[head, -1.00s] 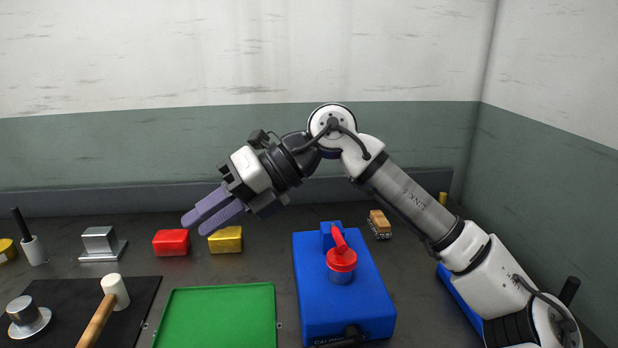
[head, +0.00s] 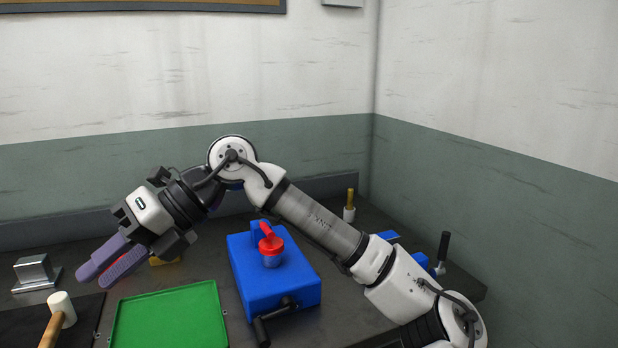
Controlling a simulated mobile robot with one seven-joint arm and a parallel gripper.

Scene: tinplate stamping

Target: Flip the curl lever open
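A blue machine (head: 275,287) stands on the bench in the middle of the head view. It has a red cap with a short red arm (head: 270,243) on top, and a black-handled lever (head: 263,330) at its front edge. Another blue device (head: 420,260) with an upright black-handled lever (head: 444,246) is at the right, partly hidden by my arm. I cannot tell which lever is the curl lever. My gripper (head: 113,264) is at the left, its purple fingers apart with red showing between them. It is away from both levers.
A green tray (head: 170,318) lies left of the blue machine. A mallet (head: 60,312) and a metal block (head: 35,272) are at far left. A yellow block (head: 163,259) and a red block (head: 113,263) are mostly hidden by my gripper.

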